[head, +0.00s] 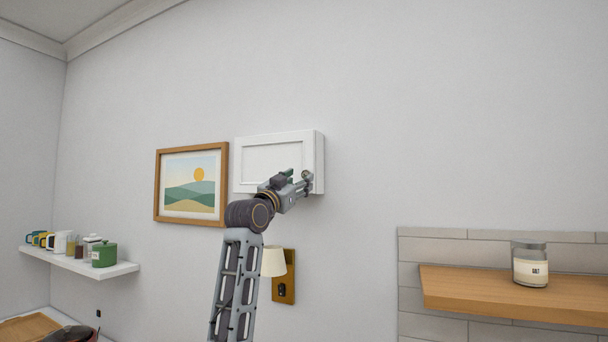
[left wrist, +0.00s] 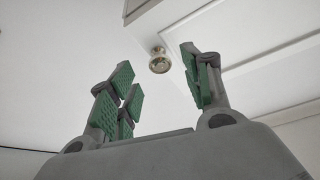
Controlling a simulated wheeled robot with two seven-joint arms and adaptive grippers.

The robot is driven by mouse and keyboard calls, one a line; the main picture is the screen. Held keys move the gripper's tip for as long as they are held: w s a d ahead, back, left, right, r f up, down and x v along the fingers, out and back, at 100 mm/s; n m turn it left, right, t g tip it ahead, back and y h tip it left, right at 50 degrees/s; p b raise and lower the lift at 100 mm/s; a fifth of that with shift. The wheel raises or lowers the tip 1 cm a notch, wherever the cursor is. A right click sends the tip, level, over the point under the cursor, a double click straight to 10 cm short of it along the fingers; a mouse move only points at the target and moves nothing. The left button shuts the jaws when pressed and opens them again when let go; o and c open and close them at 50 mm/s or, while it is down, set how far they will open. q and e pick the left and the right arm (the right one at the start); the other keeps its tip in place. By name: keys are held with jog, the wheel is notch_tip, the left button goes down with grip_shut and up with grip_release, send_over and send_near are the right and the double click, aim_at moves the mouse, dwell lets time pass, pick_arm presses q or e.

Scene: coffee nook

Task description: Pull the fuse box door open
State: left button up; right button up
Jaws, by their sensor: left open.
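The white fuse box (head: 319,150) hangs on the wall, and its framed door (head: 270,155) looks shut against it. My left gripper (head: 301,182) is in front of the door's lower right part and covers that corner. In the left wrist view a small round metallic knob (left wrist: 159,63) stands on the white door, beyond and between the open green-padded fingers of my left gripper. The fingers do not visibly clasp it; I cannot tell the exact gap. My right gripper is not in view.
A framed picture (head: 190,183) hangs just left of the box. A wall lamp (head: 273,262) is below it. A white shelf (head: 120,269) with mugs and jars is at left. A wooden shelf (head: 460,288) with a salt jar (head: 530,266) is at right. The wall right of the box is clear.

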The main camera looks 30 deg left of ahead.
aim_at(304, 176)
pick_arm(q)
jog(key=shift+p+x, duration=0.75)
jog(key=shift+x, duration=1.35)
jog(key=shift+c, duration=0.5)
grip_shut()
